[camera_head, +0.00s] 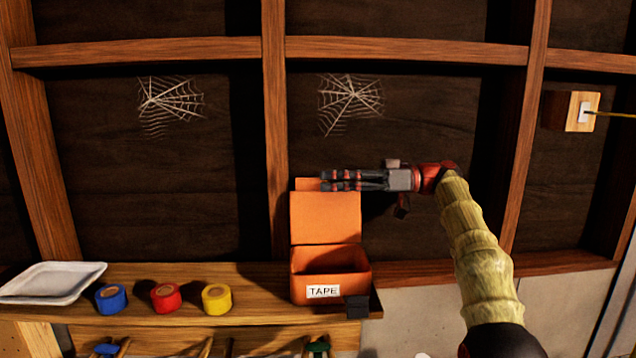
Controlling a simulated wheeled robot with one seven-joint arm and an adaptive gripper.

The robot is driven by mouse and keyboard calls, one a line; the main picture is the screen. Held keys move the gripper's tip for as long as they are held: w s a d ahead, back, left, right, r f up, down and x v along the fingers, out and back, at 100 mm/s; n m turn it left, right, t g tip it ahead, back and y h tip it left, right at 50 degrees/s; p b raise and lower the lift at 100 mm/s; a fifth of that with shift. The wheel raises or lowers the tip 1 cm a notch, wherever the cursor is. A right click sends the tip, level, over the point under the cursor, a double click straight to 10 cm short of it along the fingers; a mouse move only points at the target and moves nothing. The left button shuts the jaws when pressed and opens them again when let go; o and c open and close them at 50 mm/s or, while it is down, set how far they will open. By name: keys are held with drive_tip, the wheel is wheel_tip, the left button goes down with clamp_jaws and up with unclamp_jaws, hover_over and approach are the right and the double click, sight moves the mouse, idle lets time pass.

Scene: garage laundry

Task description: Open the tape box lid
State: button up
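The orange tape box (312,291) stands on the wooden shelf with a white "TAPE" label on its front. Its lid (325,217) stands up at the back, so the box is open at the top. My gripper (323,180) is at the lid's top edge, pointing left, with its two dark fingers close together and level. A tab of the lid shows just left of the fingertips. I cannot tell whether the fingers touch the lid or are fully shut. The box's inside is in shadow.
Blue (111,298), red (165,296) and yellow (216,298) tape rolls sit left of the box, with a white tray (52,282) beyond. A small black block (356,307) is by the box's right front corner. A wooden stud wall stands behind; a switch (583,111) is at right.

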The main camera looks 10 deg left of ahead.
sight(318, 181)
drive_tip(key=shift+x, duration=1.65)
drive_tip(key=shift+c, duration=0.5)
clamp_jaws()
